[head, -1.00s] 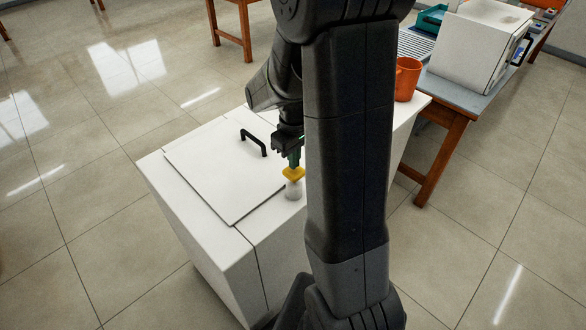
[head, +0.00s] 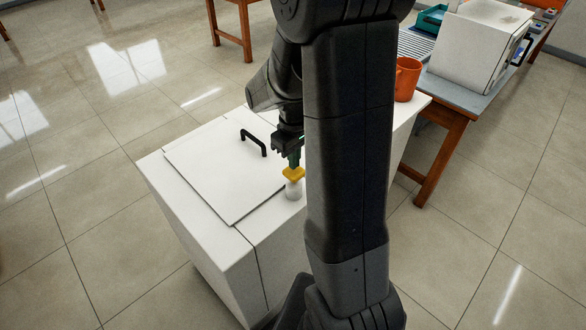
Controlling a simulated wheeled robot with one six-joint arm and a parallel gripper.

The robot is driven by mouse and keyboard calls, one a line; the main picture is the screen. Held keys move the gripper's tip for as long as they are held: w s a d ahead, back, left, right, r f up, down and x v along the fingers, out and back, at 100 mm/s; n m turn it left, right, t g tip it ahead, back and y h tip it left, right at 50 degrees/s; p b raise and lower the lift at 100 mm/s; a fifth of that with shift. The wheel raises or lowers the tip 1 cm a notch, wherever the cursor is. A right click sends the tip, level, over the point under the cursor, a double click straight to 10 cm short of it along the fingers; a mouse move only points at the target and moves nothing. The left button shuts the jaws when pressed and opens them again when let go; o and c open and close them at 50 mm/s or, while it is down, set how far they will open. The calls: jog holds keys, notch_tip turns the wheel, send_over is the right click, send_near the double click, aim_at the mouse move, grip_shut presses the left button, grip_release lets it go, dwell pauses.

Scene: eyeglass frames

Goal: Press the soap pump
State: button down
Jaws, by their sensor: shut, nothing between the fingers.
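The soap pump (head: 293,188) stands upright on the white cabinet top, with a whitish bottle body and a yellow pump head (head: 293,174). My gripper (head: 294,162) points down directly above the yellow head, its fingers shut and empty. The fingertips are at the top of the head and appear to touch it, though the exact contact is too small to tell. My dark arm link covers the area just right of the bottle.
The white cabinet (head: 185,205) has a flat lid (head: 225,170) with a black handle (head: 254,143) left of the pump. An orange mug (head: 407,80) stands at the far right end. A table (head: 455,95) behind holds a white box (head: 480,45).

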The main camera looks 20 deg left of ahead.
jog(key=shift+f, duration=0.15)
jog(key=shift+f, duration=0.15)
dwell(0.4)
jog(key=shift+f+b, duration=0.45)
jog(key=shift+b, duration=0.05)
dwell(0.5)
jog(key=shift+f+b, duration=0.6)
jog(key=shift+f, duration=0.25)
jog(key=shift+r+p, duration=2.8)
jog(key=shift+r, duration=0.85)
jog(key=shift+d+f, duration=0.1)
